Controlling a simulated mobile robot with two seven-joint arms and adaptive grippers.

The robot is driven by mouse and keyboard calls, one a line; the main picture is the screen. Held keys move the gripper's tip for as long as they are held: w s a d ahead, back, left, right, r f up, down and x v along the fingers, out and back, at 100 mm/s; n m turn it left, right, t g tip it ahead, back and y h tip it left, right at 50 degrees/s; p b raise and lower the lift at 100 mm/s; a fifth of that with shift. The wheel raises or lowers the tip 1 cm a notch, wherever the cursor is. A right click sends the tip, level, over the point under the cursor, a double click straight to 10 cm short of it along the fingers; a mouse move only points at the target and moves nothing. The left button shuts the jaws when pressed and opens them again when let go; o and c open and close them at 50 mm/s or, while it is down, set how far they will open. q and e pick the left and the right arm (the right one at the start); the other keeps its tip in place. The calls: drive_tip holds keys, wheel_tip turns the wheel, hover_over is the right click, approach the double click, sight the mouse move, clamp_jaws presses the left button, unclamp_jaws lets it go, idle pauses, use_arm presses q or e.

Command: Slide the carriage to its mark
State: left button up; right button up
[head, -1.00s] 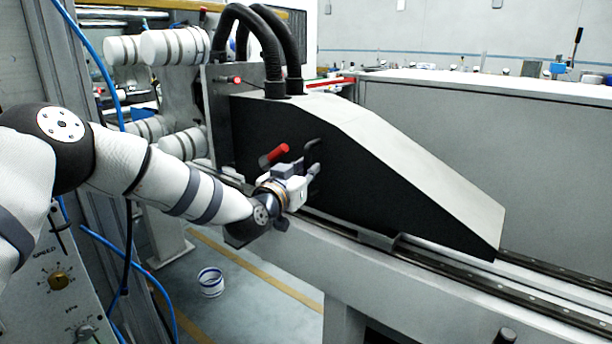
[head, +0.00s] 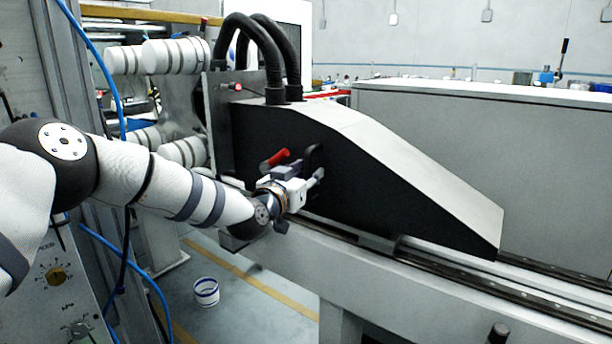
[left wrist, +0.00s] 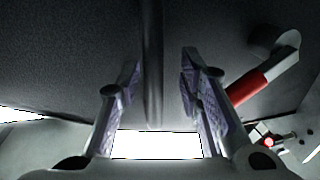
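The carriage (head: 410,190) is a wedge-shaped housing with a black side and pale sloping top, sitting on dark rails (head: 450,266). A dark upright handle (head: 313,155) stands out from its side, near a red-gripped lever (head: 276,157). My left gripper (head: 318,180) is at the handle. In the left wrist view the handle (left wrist: 152,60) runs between my two spread fingers (left wrist: 158,90), with a gap visible on both sides. I cannot make out the mark. My right gripper is out of view.
White rollers (head: 175,55) and a metal plate (head: 221,125) stand behind the carriage's left end. Black hoses (head: 273,60) rise from its top. The rails run clear to the lower right. A small white bucket (head: 206,292) stands on the floor.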

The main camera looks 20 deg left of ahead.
use_arm(q)
drive_tip(key=s+a, duration=0.2)
drive_tip(key=s, duration=1)
drive_tip(key=s+d+f+g+p, duration=0.15)
drive_tip(key=s+f+g, duration=0.35)
drive_tip(key=s+f, duration=0.75)
drive_tip(key=s+d+f+g, duration=0.3)
drive_tip(key=s+f+g, duration=0.3)
drive_tip(key=s+f, duration=0.7)
drive_tip(key=s+a+f+g+y, duration=0.1)
drive_tip(key=s+a+f+g, duration=0.1)
drive_tip(key=s, duration=0.7)
drive_tip(key=s+a+f+n+g+y+p, duration=0.1)
drive_tip(key=s+f+g, duration=0.3)
drive_tip(key=s, duration=0.6)
drive_tip(key=s+a+f+n+g, duration=0.1)
drive_tip(key=s+a+f+g, duration=0.1)
drive_tip(key=s, duration=0.7)
drive_tip(key=shift+s+a+f+g+y+p, duration=0.2)
drive_tip(key=shift+a+f+g+y+p, duration=0.15)
drive_tip(key=shift+f+g, duration=0.2)
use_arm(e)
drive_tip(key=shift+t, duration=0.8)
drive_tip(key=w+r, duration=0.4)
